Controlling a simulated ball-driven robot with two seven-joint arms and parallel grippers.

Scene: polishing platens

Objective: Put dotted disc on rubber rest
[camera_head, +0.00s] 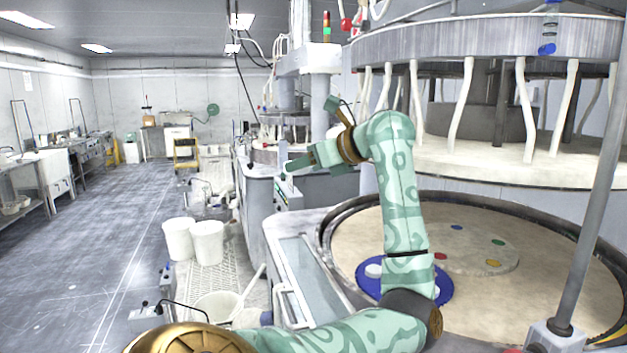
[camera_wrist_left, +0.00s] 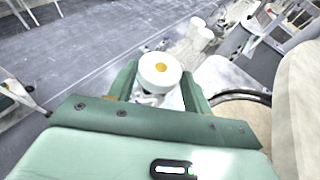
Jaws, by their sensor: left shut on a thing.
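The dotted disc (camera_wrist_left: 160,72) is white and round with a yellow dot in its middle. In the left wrist view it sits between the two green fingers of my left gripper (camera_wrist_left: 165,90), which is shut on it. In the head view my left gripper (camera_head: 303,162) is held up, pointing left, near the machine's edge; the disc cannot be made out there. A blue round pad (camera_head: 369,290) lies on the platen below, partly hidden by my arm, with a white piece on it. I cannot tell whether this pad is the rubber rest. My right gripper is not in view.
The large tan platen (camera_head: 540,310) has a dark raised rim. A pale round plate (camera_head: 470,262) on it carries several coloured dots. A grey post (camera_head: 590,200) stands at the right, and an upper machine ring (camera_head: 480,40) hangs above. White buckets (camera_head: 207,242) stand on the floor.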

